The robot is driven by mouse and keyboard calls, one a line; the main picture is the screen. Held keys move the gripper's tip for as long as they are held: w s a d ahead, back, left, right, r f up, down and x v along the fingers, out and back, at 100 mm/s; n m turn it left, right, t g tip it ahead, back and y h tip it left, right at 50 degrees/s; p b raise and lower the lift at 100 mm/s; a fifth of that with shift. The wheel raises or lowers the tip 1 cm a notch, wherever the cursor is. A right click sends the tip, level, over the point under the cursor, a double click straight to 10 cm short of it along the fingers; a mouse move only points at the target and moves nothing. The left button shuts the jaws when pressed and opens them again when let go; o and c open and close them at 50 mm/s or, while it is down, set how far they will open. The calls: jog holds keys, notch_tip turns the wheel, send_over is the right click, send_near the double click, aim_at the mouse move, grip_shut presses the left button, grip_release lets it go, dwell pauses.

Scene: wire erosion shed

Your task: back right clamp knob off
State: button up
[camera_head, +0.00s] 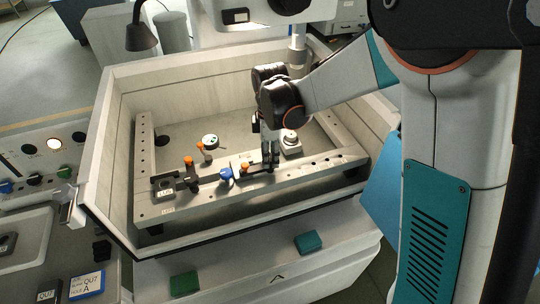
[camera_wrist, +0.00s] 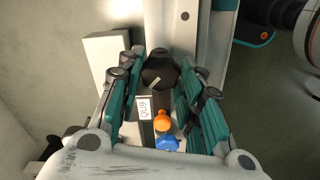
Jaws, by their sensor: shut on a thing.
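A dark faceted clamp knob (camera_wrist: 160,70) with a pale mark on top sits between my fingers in the wrist view. My gripper (camera_head: 270,160) points down over the right part of the front rail (camera_head: 212,195) in the head view and is shut on this knob. In the head view the fingers mostly hide the knob, and I cannot tell whether it is still seated. An orange-topped part (camera_wrist: 162,121) and a blue knob (camera_wrist: 167,143) lie close by; the blue knob also shows left of my gripper in the head view (camera_head: 226,174).
The rail stands inside a deep tank with high pale walls (camera_head: 100,150). Two more orange-topped clamps (camera_head: 188,160) (camera_head: 201,147) and a round white dial (camera_head: 210,141) stand to the left. A grey stepped round part (camera_head: 290,142) is close right of my gripper.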

jog(key=n, duration=0.3)
jog(key=shift+n+b, duration=0.35)
jog(key=shift+n, duration=0.05)
jog(key=shift+n+b, duration=0.3)
jog(key=shift+n, duration=1.5)
jog(key=o, duration=1.1)
jog(key=shift+c, duration=0.2)
notch_tip(320, 180, up, 12)
